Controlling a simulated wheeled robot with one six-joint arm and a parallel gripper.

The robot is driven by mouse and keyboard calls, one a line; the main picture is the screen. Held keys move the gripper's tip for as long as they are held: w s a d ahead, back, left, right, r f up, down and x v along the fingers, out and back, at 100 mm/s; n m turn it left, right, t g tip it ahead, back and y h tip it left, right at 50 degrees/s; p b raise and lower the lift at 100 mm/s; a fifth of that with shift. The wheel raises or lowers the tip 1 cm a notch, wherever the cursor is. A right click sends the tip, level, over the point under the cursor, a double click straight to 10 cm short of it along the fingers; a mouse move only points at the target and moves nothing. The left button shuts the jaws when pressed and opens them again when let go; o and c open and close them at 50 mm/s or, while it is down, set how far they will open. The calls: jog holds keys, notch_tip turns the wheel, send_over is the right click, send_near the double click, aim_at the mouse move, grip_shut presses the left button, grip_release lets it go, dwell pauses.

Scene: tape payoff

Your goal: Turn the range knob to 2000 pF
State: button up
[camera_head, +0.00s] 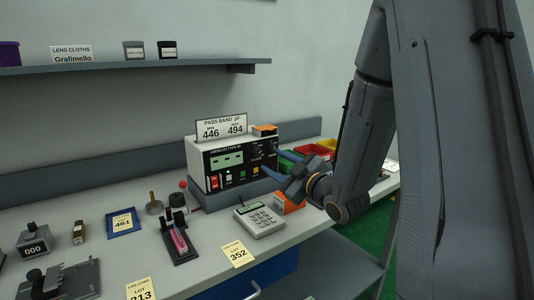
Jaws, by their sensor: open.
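The capacitance meter (201,157) is a white box with a dark front panel, standing on a grey plinth at the back of the bench. Its panel has a green display (226,160) and red, green, yellow and orange buttons. The range knob cannot be made out clearly; small dark controls (257,152) and fine markings sit at the panel's right side, and the set position is unreadable. Contact with any control cannot be told.
A "PASS BAND pF" sign (221,128) reading 446 and 494 stands on the meter. A keypad device (260,219) and an orange block (289,204) lie below my gripper. Green, red and yellow bins (313,151) stand behind it. A fixture (180,242) stands left of the keypad.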

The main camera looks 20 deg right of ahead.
aim_at(258, 153)
jog(key=p+x, duration=0.1)
jog(key=x, duration=0.7)
jog(key=shift+f+p, duration=0.1)
jog(key=shift+p, duration=0.3)
